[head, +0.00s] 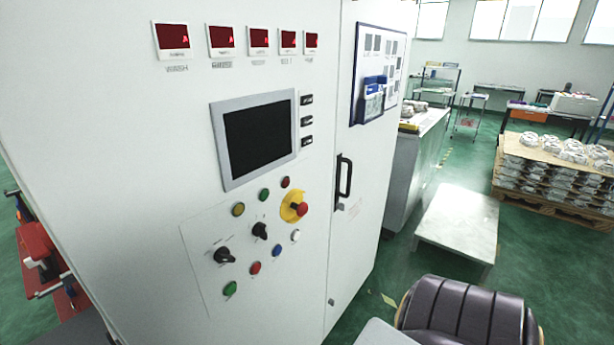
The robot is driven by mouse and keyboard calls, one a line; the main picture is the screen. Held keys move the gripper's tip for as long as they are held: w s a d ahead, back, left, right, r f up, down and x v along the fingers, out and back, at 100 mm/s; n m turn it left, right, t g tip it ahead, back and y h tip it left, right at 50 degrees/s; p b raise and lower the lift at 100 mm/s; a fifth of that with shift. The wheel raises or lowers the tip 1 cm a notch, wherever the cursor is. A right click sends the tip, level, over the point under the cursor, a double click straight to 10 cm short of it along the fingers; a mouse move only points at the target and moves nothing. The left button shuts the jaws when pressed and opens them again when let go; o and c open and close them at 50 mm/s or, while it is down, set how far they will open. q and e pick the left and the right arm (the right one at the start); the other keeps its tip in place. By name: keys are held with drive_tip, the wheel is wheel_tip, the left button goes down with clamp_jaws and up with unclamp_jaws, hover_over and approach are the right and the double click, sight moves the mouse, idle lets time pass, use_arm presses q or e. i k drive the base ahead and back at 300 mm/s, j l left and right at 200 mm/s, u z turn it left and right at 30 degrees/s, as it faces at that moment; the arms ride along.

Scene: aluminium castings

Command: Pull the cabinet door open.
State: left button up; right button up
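The tall white cabinet (150,130) fills the left and middle of the head view. Its door (352,235) is the narrower panel on the right, bounded by a vertical seam, and it looks shut. A black upright bar handle (349,178) sits near the door's left edge, with a small lock (340,207) just below it. Nothing touches the handle. Neither of my grippers shows in the view, so their state and distance from the handle cannot be seen.
The control panel beside the door has a dark screen (259,138) and a red emergency knob (301,209). A low white table (457,222) and a dark ribbed seat (465,312) stand right of the door. Green floor (400,262) shows between.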

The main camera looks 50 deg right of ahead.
sight(375, 40)
drive_tip(key=z, duration=2.15)
drive_tip(key=l, duration=0.9)
drive_tip(key=i, duration=0.05)
